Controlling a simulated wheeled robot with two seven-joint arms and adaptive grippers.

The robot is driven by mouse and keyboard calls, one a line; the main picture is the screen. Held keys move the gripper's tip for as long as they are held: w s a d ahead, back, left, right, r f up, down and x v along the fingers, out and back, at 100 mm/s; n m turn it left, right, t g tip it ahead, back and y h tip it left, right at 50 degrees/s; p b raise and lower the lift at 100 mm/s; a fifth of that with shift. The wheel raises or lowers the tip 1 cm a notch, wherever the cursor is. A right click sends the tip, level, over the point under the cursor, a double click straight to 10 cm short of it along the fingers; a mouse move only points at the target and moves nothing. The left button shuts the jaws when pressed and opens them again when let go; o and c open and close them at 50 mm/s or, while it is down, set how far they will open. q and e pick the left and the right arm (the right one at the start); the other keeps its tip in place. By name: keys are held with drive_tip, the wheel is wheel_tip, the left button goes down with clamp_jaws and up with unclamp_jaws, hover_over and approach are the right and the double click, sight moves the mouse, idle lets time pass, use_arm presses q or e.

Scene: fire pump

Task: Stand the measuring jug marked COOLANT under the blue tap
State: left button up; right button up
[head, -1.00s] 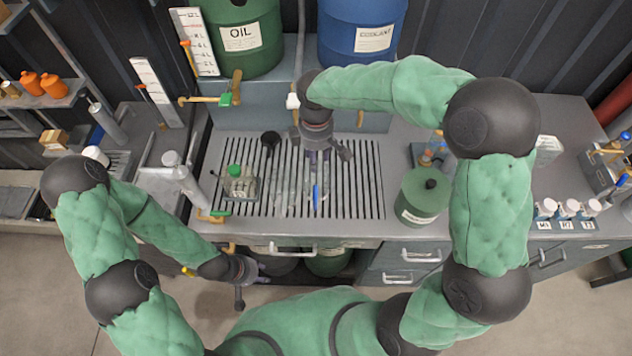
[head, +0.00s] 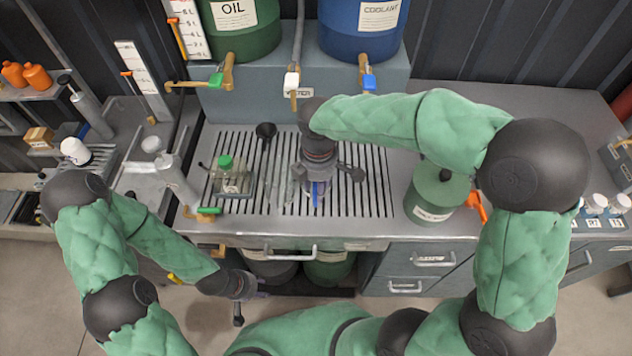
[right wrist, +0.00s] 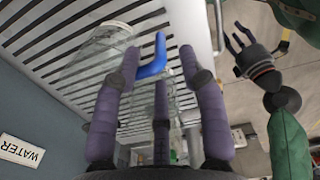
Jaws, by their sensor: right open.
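A clear jug with a blue handle (head: 315,190) stands on the slotted drain grate, under my right gripper (head: 325,184). In the right wrist view the blue handle (right wrist: 153,62) lies between the open purple fingers, with the clear body (right wrist: 170,105) partly hidden behind them. Its marking cannot be read. A second clear vessel (right wrist: 95,52) is beside it. The blue tap (head: 369,80) is on the pipe below the blue COOLANT drum (head: 362,30), behind and right of the jug. My left gripper (head: 249,302) is open and empty in front of the bench.
The slotted grate (head: 375,195) has free room on its right. A small rack with a green cap (head: 229,178), a black funnel (head: 266,131) and a green canister (head: 436,200) stand nearby. White (head: 291,82) and green (head: 216,80) taps are also at the back.

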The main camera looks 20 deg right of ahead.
drive_tip(key=shift+w+a+f+b, duration=0.15)
drive_tip(key=shift+f+b, duration=0.45)
drive_tip(key=shift+f, duration=0.95)
drive_tip(key=shift+w+a+f+b, duration=0.1)
drive_tip(key=shift+f+b, duration=0.45)
drive_tip(key=shift+f, duration=0.95)
clamp_jaws()
